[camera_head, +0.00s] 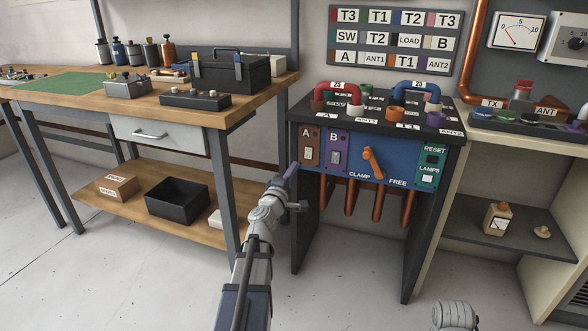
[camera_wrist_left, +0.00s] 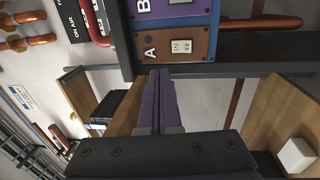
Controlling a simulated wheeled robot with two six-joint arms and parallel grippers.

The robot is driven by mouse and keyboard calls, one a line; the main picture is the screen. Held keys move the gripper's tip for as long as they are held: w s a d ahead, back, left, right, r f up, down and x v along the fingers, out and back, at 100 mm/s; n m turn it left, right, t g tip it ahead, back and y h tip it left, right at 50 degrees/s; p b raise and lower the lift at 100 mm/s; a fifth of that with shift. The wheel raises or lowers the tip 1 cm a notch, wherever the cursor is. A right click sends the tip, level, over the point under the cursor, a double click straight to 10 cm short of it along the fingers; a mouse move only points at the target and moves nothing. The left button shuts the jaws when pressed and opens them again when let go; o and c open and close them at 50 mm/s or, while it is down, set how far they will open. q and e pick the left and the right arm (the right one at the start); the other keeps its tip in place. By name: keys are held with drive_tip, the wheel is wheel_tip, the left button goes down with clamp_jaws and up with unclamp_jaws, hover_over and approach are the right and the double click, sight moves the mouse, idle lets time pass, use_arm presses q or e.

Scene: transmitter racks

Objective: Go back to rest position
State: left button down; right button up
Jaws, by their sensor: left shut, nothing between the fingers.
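My left gripper (camera_head: 291,173) is in front of the left side of the rack's control panel (camera_head: 368,157), near the brown A switch (camera_head: 309,147). Its purple fingers are together and empty. In the left wrist view the shut fingers (camera_wrist_left: 160,88) point toward the brown A plate (camera_wrist_left: 168,46), and a gap to the panel cannot be judged. The purple B plate (camera_head: 336,152) is beside A. An orange lever (camera_head: 373,164) sits between CLAMP and FREE. My right gripper is not in view.
A wooden workbench (camera_head: 262,85) stands left, with a black toolbox (camera_head: 232,74) on top and a black bin (camera_head: 178,197) on its lower shelf. A beige-framed bench (camera_head: 455,185) stands right. Red and blue U-links top the rack. Floor in front is clear.

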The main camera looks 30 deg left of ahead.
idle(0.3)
use_arm(q)
drive_tip(key=w+d+f+m+g+h, duration=0.1)
drive_tip(key=d+m+h, duration=0.3)
drive_tip(key=d, duration=0.5)
drive_tip(key=w+d+f+m+g+h, duration=0.15)
drive_tip(key=d+m+h, duration=0.3)
drive_tip(key=d, duration=0.55)
drive_tip(key=s+d+f+m+g+h, duration=0.2)
drive_tip(key=d+f+m+g, duration=0.15)
drive_tip(key=d, duration=0.45)
drive_tip(key=s+d+f+m+g+h, duration=0.2)
drive_tip(key=d+f+m, duration=0.15)
drive_tip(key=d, duration=0.45)
drive_tip(key=s+d+f+m+g+p, duration=0.1)
drive_tip(key=s+d+f+m+g, duration=0.35)
drive_tip(key=s+d+f, duration=0.2)
drive_tip(key=s+f+m+g+y, duration=0.2)
drive_tip(key=s+f+g+y, duration=0.15)
drive_tip(key=s, duration=0.45)
drive_tip(key=s+f+m+g+y, duration=0.25)
drive_tip(key=s+y, duration=0.25)
drive_tip(key=s, duration=0.3)
wheel_tip(320, 180, up, 38)
drive_tip(key=p, duration=3.9)
drive_tip(key=shift+s+f+g+y, duration=0.25)
drive_tip(key=shift+s+g+y, duration=0.05)
drive_tip(key=shift+g+y, duration=0.1)
